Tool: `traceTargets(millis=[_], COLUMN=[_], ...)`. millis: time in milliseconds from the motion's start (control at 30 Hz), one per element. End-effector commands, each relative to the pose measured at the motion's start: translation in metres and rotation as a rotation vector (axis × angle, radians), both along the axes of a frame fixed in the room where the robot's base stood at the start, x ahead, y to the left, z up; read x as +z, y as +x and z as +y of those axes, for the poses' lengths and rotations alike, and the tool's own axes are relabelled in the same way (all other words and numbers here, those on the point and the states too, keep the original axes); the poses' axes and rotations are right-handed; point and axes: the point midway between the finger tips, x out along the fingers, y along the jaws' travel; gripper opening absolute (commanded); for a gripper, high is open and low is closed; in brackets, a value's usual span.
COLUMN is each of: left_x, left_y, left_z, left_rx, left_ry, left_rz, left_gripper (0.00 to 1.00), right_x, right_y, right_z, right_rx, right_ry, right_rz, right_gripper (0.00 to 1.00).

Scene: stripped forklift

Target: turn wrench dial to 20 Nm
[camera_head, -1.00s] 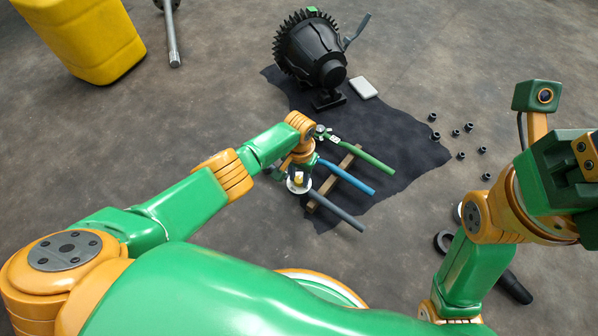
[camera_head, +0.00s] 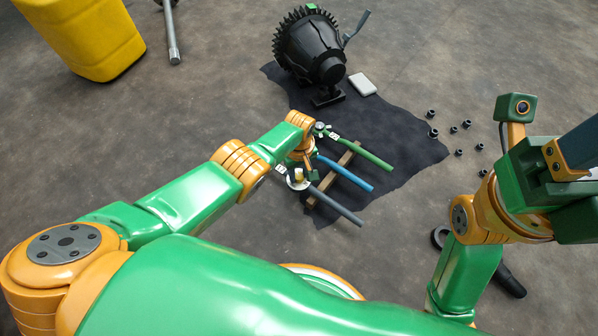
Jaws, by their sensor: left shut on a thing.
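Three torque wrenches lie side by side on the dark cloth (camera_head: 400,138), with a green handle (camera_head: 366,154), a blue handle (camera_head: 347,174) and a grey handle (camera_head: 336,206). The grey one's head shows a white disc with a yellow knob (camera_head: 298,176). My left gripper (camera_head: 307,160) points down at the head end of the blue wrench and is shut on it. Its fingertips and the blue wrench's head are hidden by my wrist. No dial reading is legible. My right gripper (camera_head: 572,180) is raised at the right edge, away from the wrenches; its jaws cannot be made out.
A wooden strip (camera_head: 344,161) lies under the handles. A black geared housing (camera_head: 312,50) and a white block (camera_head: 362,84) are behind. Several black nuts (camera_head: 455,130) lie on the right. A yellow canister (camera_head: 85,38) and a metal shaft (camera_head: 171,38) are at back left.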

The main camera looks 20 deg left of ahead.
Motion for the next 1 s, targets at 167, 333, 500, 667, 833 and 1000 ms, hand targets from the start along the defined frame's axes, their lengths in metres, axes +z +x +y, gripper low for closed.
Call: traceTargets(millis=[167,333,500,667,833,1000], left_x=[0.0003,0.0004,0.0004,0.0004,0.0004,0.0004], left_y=[0.0004,0.0007,0.0007,0.0006,0.0006,0.0006], left_z=[0.0006,0.0004,0.0004,0.0005,0.0006,0.0006], left_rx=[0.15,0.274,0.367,0.425,0.458,0.468], left_ry=[0.0,0.0,0.001,0.001,0.001,0.001], left_rz=[-0.001,-0.004,-0.003,-0.004,-0.004,-0.004], left_gripper=[0.0,0.0,0.0,0.0,0.0,0.0], right_x=[0.0,-0.0002,-0.0003,-0.0003,-0.0003,-0.0004], right_y=[0.0002,0.0002,0.0003,0.0003,0.0003,0.0002], right_z=[0.0002,0.0003,0.0003,0.0003,0.0002,0.0001], right_rx=[0.0,0.0,-0.001,-0.001,-0.001,-0.001], right_ry=[-0.001,-0.002,-0.003,-0.003,-0.003,-0.003], right_rz=[0.001,0.001,0.001,0.001,0.001,0.001], right_gripper=[0.5,0.5,0.5,0.5,0.5,0.5])
